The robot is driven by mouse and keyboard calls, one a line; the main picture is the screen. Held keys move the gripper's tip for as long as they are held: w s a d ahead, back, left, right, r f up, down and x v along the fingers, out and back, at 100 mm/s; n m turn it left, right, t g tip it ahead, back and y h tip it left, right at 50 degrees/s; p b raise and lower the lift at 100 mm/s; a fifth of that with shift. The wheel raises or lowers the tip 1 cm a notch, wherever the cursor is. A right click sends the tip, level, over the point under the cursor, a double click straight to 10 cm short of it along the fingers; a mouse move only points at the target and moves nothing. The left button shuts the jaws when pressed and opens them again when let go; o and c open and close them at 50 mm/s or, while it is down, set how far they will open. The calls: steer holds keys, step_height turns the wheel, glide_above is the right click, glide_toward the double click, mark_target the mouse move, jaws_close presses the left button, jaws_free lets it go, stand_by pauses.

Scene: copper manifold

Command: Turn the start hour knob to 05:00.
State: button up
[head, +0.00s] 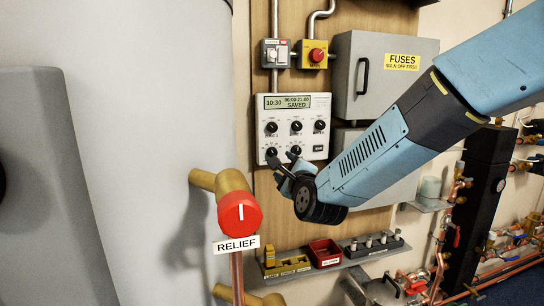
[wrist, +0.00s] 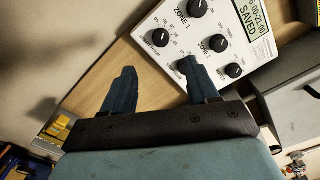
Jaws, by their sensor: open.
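The white controller (head: 318,104) hangs on the wooden board, and its display reads 10:30, 06:00-21:00 and SAVED. The knob that seems to be the start hour knob (head: 271,152) is at the lower left of the panel. In the wrist view this black knob (wrist: 160,37) lies just ahead of the gap between my fingertips; its small label is hard to read. My gripper (wrist: 157,68) is open and empty, with no visible contact with this knob. The right fingertip is close to the neighbouring lower knob (wrist: 184,63); whether they touch I cannot tell.
Three more knobs (wrist: 219,43) form the upper row. A grey fuse box (head: 385,70) is right of the controller. A red relief valve (head: 240,213) juts out at left. A shelf with a red bin (head: 324,252) is below my gripper.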

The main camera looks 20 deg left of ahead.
mark_target(272, 153)
steer(key=x, duration=1.2)
steer(key=shift+a, duration=0.1)
